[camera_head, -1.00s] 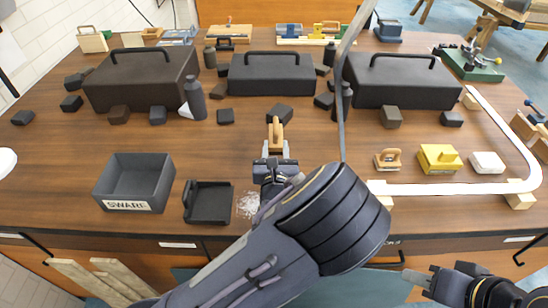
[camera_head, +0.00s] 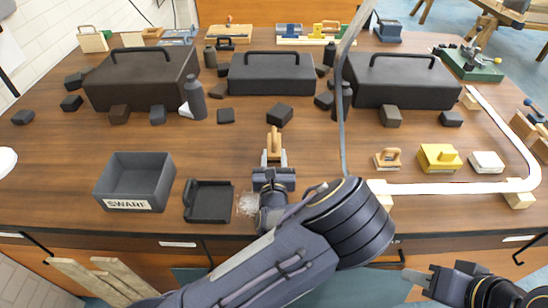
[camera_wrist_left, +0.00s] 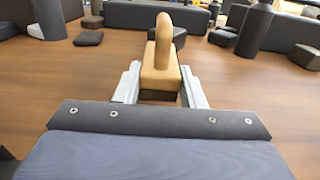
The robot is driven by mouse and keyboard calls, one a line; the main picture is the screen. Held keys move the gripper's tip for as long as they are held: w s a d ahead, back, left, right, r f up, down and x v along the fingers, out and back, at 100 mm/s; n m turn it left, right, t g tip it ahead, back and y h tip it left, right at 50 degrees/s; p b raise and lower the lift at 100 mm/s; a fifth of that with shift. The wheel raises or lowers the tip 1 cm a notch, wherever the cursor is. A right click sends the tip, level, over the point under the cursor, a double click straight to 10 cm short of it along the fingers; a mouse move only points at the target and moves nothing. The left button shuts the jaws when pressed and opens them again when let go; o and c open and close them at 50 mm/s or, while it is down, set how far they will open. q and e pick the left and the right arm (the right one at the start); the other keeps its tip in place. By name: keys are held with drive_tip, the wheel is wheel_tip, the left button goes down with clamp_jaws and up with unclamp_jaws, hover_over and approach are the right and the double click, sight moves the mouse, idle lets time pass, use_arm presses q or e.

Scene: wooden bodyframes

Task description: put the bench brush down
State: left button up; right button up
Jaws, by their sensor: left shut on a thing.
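The bench brush (camera_head: 273,147) has a tan wooden body with an upright knob handle. In the wrist view the brush (camera_wrist_left: 160,75) sits between the two pale fingers of my left gripper (camera_wrist_left: 158,88), which is shut on it. My left gripper (camera_head: 273,160) is over the middle of the table near its front. Dark bristles show under the wooden body; I cannot tell whether they touch the table. My right gripper (camera_head: 420,280) is at the lower right, in front of the table edge, and its fingers are too unclear to judge.
A dark SWARF bin (camera_head: 134,184), a black dustpan (camera_head: 208,202) and pale shavings (camera_head: 248,203) lie left of my left gripper. A tan-handled block (camera_head: 388,159), a yellow block (camera_head: 439,158) and a white strip (camera_head: 450,188) lie right. Black toolboxes (camera_head: 272,76) and dark blocks stand behind.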

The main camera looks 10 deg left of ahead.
use_arm(q)
drive_tip(key=shift+s+f, duration=0.2)
drive_tip(key=shift+f, duration=0.35)
drive_tip(key=o, duration=1.1)
drive_tip(key=shift+f, duration=0.15)
drive_tip(key=shift+r, duration=0.5)
drive_tip(key=s, duration=0.3)
drive_tip(key=s+d+b, duration=0.1)
drive_tip(key=s, duration=0.3)
drive_tip(key=s+d, duration=0.1)
drive_tip(key=s, duration=0.2)
drive_tip(key=shift+s+d+r, duration=0.1)
drive_tip(key=shift+s+r, duration=0.05)
drive_tip(key=shift+r, duration=0.15)
drive_tip(key=shift+s+r, duration=0.1)
drive_tip(key=shift+s, duration=0.45)
drive_tip(key=shift+d, duration=0.1)
